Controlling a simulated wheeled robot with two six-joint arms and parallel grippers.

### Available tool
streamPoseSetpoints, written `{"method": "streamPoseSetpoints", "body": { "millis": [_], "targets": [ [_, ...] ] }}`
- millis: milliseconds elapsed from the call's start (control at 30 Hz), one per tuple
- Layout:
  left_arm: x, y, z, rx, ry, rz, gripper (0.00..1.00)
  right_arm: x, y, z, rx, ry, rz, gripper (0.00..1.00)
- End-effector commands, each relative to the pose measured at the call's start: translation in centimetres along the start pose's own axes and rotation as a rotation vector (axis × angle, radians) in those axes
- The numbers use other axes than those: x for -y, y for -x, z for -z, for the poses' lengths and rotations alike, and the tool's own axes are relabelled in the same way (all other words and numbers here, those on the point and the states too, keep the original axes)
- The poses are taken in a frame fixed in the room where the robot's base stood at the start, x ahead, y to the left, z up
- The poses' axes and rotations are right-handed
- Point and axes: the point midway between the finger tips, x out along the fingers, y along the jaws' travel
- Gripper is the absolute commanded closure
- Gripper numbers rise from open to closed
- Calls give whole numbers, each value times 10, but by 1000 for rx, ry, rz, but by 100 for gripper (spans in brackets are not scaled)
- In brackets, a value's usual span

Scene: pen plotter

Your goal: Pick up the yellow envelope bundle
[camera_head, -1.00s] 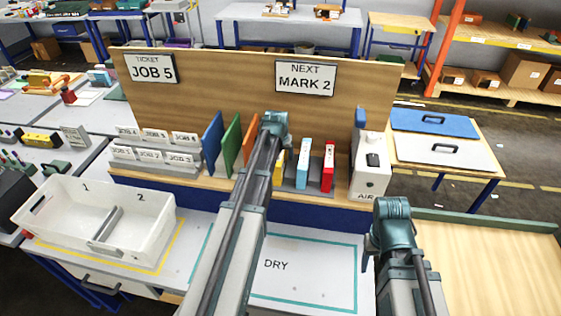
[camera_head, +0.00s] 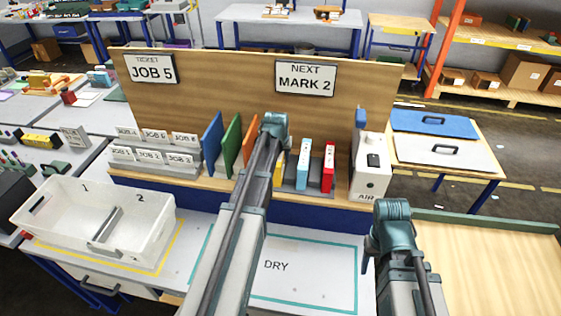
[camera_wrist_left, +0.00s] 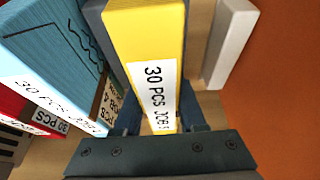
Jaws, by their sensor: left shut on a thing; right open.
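The yellow envelope bundle (camera_wrist_left: 150,50) stands upright between my left gripper's fingers in the left wrist view, with a white label reading "30 PCS JOB 5". My left gripper (camera_wrist_left: 158,118) is shut on it, one finger on each side. In the head view only a strip of the yellow bundle (camera_head: 278,172) shows beside my left arm, in the rack on the bench. My right gripper (camera_head: 369,258) is open and empty at the lower right, apart from the rack.
A light blue bundle (camera_head: 304,165) and a red bundle (camera_head: 328,168) stand right of the yellow one. Orange, green (camera_head: 231,145) and blue dividers stand to its left. A white two-part tote (camera_head: 60,222) is at left.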

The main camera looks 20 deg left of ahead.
Motion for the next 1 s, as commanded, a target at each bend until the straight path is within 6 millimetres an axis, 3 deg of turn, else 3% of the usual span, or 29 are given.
{"method": "streamPoseSetpoints", "body": {
  "millis": [567, 1000],
  "targets": [
    [0, 3, 1, 0, 0, 0, 100, 0, 4, 0, 0, 0, 0, 40],
    [0, 34, 14, 0, 0, 0, 100, -4, 36, -2, 0, 1, 0, 40]
  ]
}}
